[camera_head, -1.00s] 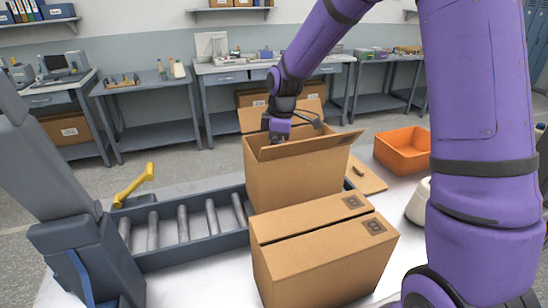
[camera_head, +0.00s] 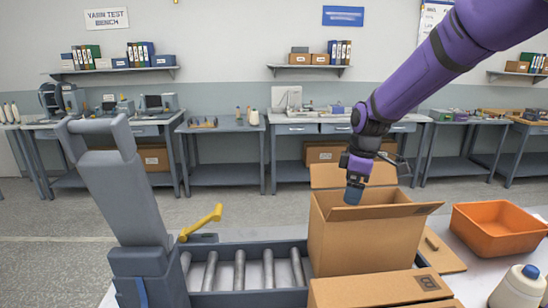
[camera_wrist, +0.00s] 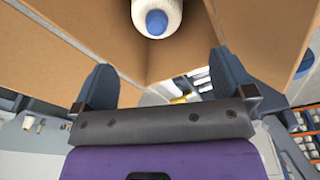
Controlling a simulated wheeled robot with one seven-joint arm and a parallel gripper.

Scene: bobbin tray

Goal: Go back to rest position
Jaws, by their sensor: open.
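My gripper (camera_head: 354,195) hangs at the mouth of an open cardboard box (camera_head: 362,245), by its raised flaps. In the wrist view my gripper (camera_wrist: 163,82) has its two dark fingers spread wide, with nothing between them. Beyond them, brown cardboard walls (camera_wrist: 70,40) fill much of that view. A white piece with a blue round end (camera_wrist: 157,20) shows at the top between these walls, clear of the fingers. Its lower part is cut off by the frame edge. My purple arm reaches in from the upper right in the head view.
A second cardboard box (camera_head: 375,290) stands in front. A roller conveyor (camera_head: 250,298) with a yellow handle (camera_head: 203,222) lies left. An orange bin (camera_head: 498,232) and a white bottle with a blue cap (camera_head: 518,288) stand right. Benches (camera_head: 225,150) line the back wall.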

